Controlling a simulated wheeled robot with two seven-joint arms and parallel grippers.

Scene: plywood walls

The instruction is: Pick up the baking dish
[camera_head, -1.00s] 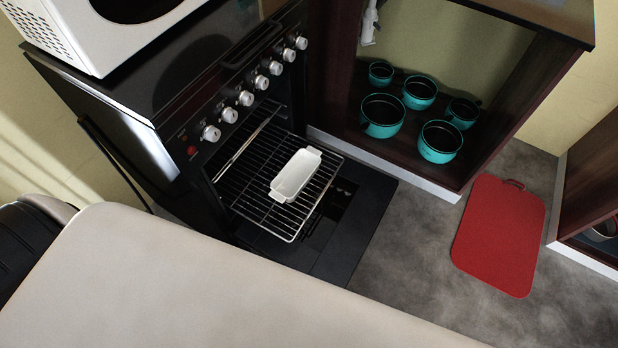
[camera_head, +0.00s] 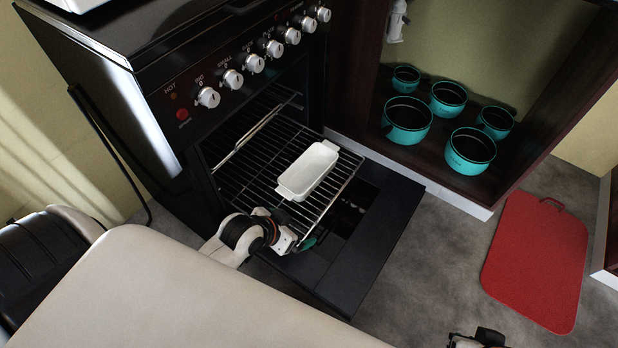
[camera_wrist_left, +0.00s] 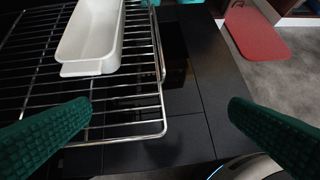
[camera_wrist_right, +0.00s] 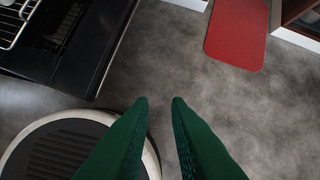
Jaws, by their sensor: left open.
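The baking dish (camera_head: 308,171) is a white rectangular dish with small end handles. It sits upright on the pulled-out oven rack (camera_head: 335,195). It also shows at the upper left of the left wrist view (camera_wrist_left: 92,35). My left gripper (camera_head: 306,241) is open and empty, near the rack's front corner and on the near side of the dish, not touching the dish. In the left wrist view its green fingers are wide apart. My right gripper (camera_wrist_right: 160,100) is empty over the floor, with a narrow gap between its fingers. Only a bit of that arm shows at the head view's bottom edge.
The black oven (camera_head: 150,75) has its door (camera_head: 385,235) lowered below the rack. Several teal pots (camera_head: 408,120) stand in the open cabinet. A red board (camera_head: 538,260) lies on the floor at right.

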